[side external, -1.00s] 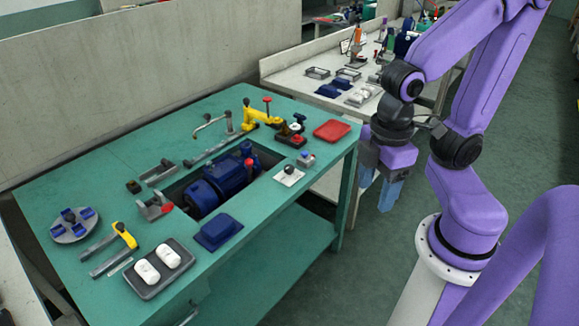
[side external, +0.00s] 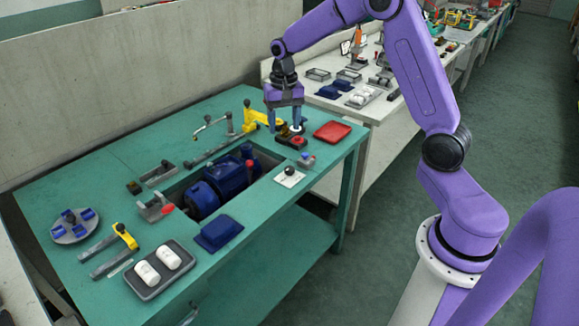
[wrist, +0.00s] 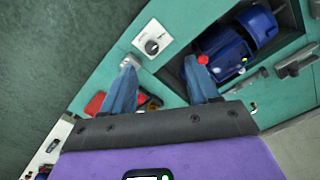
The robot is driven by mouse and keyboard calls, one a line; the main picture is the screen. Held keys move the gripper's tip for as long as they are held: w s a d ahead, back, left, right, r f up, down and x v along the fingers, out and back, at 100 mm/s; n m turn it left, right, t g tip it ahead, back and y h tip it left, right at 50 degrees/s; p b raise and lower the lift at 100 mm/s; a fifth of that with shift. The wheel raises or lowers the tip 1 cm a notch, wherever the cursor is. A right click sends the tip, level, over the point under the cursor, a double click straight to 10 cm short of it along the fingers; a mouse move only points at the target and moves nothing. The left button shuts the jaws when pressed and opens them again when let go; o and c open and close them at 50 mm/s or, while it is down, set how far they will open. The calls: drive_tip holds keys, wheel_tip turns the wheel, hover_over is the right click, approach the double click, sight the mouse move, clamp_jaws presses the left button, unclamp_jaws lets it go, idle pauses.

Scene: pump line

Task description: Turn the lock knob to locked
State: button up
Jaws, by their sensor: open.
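A black round knob (side external: 289,172) sits on a white square plate at the right front of the green bench. It also shows in the wrist view as a round dial (wrist: 152,46) on its plate. I cannot read its marks or tell for certain that it is the lock knob. My gripper (side external: 285,129) is open and empty, fingers down, at the bench's back right. It is over or beside a black and red block (side external: 291,141) and the yellow lever part (side external: 256,116), which it partly hides. In the wrist view the two blue fingers are apart (wrist: 160,64).
A blue motor (side external: 218,180) sits in a recess in the bench. A red tray (side external: 332,131) and a small grey block with a red and blue top (side external: 307,160) are nearby. A blue tray (side external: 218,232) and a grey tray with white cylinders (side external: 137,285) lie in front.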

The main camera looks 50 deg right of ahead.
drive_tip(key=m, duration=0.2)
hover_over(290, 168)
drive_tip(key=f, duration=0.2)
wheel_tip(290, 168, down, 17)
idle(0.4)
drive_tip(key=c, duration=1)
